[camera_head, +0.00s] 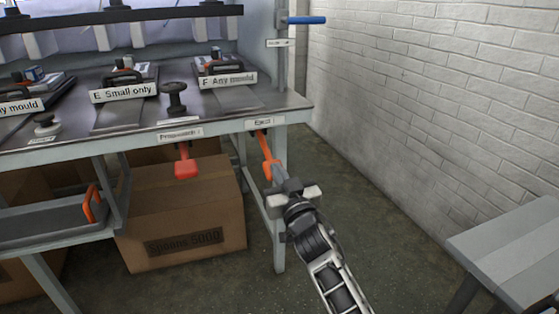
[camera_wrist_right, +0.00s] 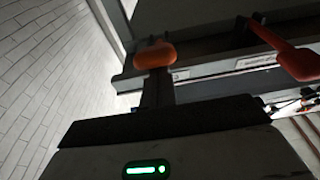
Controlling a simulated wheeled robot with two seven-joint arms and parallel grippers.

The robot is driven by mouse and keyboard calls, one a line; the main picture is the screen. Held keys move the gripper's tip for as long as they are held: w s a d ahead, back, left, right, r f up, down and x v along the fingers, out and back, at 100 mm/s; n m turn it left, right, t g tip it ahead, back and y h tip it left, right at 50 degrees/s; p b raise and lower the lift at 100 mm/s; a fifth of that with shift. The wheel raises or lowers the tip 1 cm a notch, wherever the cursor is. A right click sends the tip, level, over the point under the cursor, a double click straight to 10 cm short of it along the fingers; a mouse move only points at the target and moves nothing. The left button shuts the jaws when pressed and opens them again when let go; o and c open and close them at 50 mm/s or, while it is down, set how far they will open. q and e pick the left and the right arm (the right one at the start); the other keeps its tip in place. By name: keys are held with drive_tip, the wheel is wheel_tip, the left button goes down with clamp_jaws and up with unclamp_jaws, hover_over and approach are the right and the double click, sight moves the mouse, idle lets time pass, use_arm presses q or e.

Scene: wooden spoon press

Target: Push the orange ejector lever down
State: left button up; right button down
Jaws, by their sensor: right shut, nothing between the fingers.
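The orange ejector lever (camera_head: 265,152) hangs down and slightly outward from the table's front edge, below a small label that seems to read "Eject" (camera_head: 263,122). My right gripper (camera_head: 279,174) is shut and empty, with its tips at the lever's lower end. In the wrist view, the lever's rounded orange end (camera_wrist_right: 155,54) shows just beyond the shut fingers (camera_wrist_right: 156,92). I cannot tell whether the tips touch it. My left gripper is not in view.
A red lever (camera_head: 186,162) hangs left of the orange one. A grey table leg (camera_head: 279,240) stands close to my right gripper. A cardboard box (camera_head: 185,215) sits below. A blue handle (camera_head: 305,20) sticks out above. Floor is clear toward the brick wall (camera_head: 430,90).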

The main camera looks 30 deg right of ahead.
drive_tip(key=shift+d+f, duration=0.1)
drive_tip(key=shift+f, duration=0.25)
idle(0.5)
